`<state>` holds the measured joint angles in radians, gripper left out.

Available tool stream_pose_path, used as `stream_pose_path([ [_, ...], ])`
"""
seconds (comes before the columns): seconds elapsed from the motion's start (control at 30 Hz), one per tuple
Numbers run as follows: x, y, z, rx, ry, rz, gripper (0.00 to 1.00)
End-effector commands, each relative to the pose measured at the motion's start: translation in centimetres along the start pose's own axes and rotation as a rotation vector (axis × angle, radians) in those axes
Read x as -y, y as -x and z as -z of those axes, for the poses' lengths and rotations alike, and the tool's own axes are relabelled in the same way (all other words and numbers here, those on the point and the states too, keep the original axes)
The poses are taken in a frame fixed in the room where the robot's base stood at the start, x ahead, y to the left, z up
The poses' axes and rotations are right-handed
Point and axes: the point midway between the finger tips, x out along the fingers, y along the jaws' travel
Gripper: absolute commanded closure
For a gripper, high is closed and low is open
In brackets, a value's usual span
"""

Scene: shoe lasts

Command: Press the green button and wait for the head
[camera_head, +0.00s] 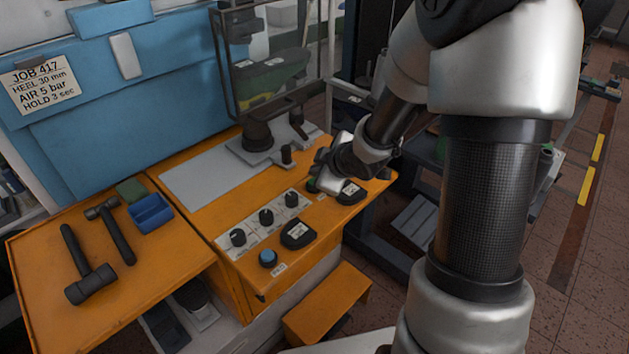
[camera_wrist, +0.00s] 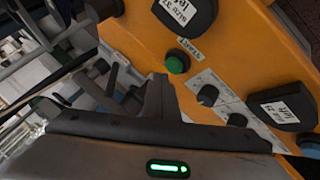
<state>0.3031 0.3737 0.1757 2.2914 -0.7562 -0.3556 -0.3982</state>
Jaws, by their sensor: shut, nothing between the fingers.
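The green button (camera_head: 311,185) sits on the front panel of the orange machine bench (camera_head: 222,216), partly hidden by my gripper (camera_head: 322,180) in the head view. I see no clear contact. The machine's dark upright form (camera_head: 257,133) stands on a grey plate behind, under a framed clear guard (camera_head: 270,65).
A row of black knobs (camera_head: 266,216), a blue button (camera_head: 268,257) and black labelled blocks (camera_head: 297,233) flank the green button. Hammers (camera_head: 88,278) and a blue tray (camera_head: 150,212) lie on the left bench. An orange step (camera_head: 327,305) stands below.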

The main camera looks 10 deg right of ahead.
Motion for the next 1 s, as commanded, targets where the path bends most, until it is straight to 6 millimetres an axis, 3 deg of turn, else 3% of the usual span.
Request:
stream_pose_path([
  [1.0, 0.38, -0.52, -0.38, 0.000, 0.000, 0.000, 1.00],
])
